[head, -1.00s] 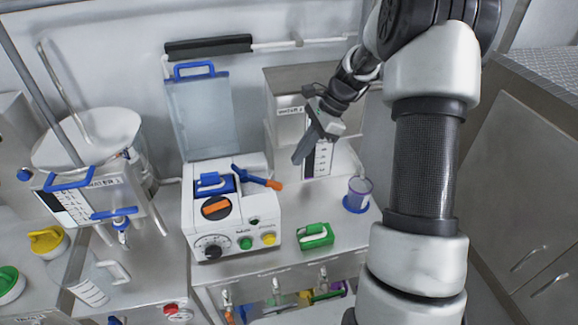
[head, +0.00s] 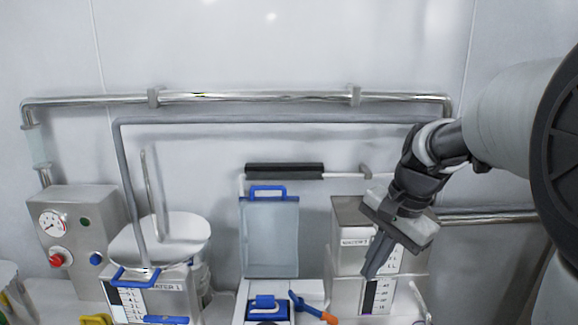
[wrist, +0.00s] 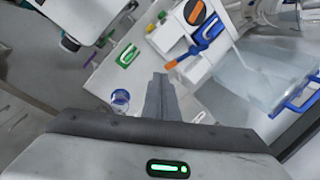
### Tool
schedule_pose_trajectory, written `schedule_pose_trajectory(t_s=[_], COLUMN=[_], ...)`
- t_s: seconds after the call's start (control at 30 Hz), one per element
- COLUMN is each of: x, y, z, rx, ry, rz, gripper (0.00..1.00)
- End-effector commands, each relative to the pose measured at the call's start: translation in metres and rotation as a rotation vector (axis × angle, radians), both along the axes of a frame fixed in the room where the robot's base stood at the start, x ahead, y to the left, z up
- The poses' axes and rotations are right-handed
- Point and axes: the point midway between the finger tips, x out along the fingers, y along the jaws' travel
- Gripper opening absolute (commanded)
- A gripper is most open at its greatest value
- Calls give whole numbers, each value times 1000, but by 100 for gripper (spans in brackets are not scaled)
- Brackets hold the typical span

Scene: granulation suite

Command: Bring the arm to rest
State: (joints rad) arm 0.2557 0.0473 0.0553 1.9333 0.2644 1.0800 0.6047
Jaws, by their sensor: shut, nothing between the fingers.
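My arm reaches in from the right edge in the head view.
The white machine with blue and orange handles (wrist: 208,35) and a clear blue-handled lid (head: 270,238) is near. A blue-rimmed cup (wrist: 121,98) and a green item (wrist: 128,56) lie beside it. A gauge box (head: 75,235) and steel vessel (head: 160,240) stand left.

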Motion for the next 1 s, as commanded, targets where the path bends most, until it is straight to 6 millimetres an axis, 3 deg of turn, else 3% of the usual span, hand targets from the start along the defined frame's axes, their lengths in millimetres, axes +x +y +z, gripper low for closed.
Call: schedule_pose_trajectory(t_s=[0.03,0.2,0.4,0.5,0.7,1.0], x=[-18,-74,-131,-149,-164,-165], y=[7,19,25,25,25,25], z=[16,42,53,53,50,49], rx=[-45,-194,-359,-421,-478,-481], ry=[-49,-190,-333,-380,-421,-422], rz=[78,344,631,734,828,834], gripper=[0,0,0,0,0,0])
